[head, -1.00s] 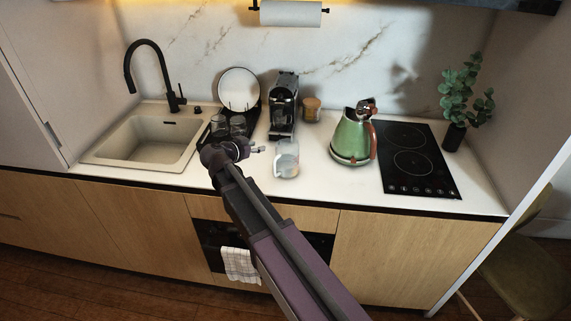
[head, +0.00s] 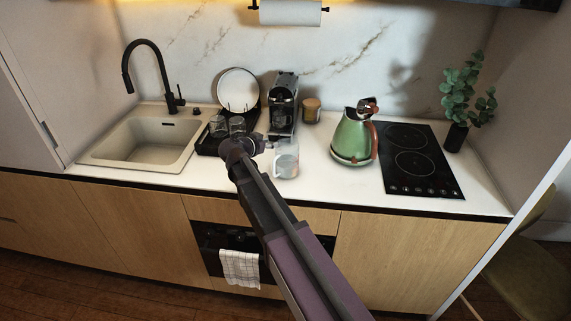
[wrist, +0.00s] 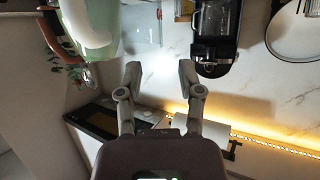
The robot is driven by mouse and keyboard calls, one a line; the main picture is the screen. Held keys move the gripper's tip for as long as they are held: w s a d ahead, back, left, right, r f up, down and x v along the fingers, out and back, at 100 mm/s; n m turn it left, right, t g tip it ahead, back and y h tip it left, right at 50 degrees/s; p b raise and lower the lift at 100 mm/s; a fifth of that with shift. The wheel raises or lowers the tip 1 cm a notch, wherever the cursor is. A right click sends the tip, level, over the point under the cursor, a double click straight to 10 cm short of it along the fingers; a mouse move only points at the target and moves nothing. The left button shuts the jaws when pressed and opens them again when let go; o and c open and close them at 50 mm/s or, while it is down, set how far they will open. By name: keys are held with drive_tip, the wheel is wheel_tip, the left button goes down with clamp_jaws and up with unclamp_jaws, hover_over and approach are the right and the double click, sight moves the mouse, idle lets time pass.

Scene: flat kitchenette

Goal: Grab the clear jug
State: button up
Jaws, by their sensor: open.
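The clear jug (head: 286,164) stands upright on the white counter, in front of the coffee machine and left of the green kettle. In the head view my gripper (head: 265,145) is just left of the jug, near its upper part; the wrist hides most of the fingers. In the wrist view my gripper (wrist: 160,72) has its two fingers spread with nothing between them. The clear jug (wrist: 143,24) shows there faintly at the top, beyond the fingertips, partly cut off by the frame.
The green kettle (head: 352,139) stands to the right, before the black hob (head: 418,165). The coffee machine (head: 283,105), a lidded jar (head: 311,110) and a dark rack (head: 207,145) with glasses and a plate are behind and left. The counter in front is clear.

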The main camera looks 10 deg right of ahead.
sight(280, 142)
drive_tip(key=shift+f, duration=0.1)
drive_tip(key=b+x, duration=0.2)
drive_tip(key=x, duration=0.2)
drive_tip(key=shift+f, duration=0.3)
drive_tip(key=shift+w+d+f, duration=0.1)
drive_tip(key=shift+w+d, duration=0.15)
drive_tip(key=shift+d, duration=0.15)
clamp_jaws()
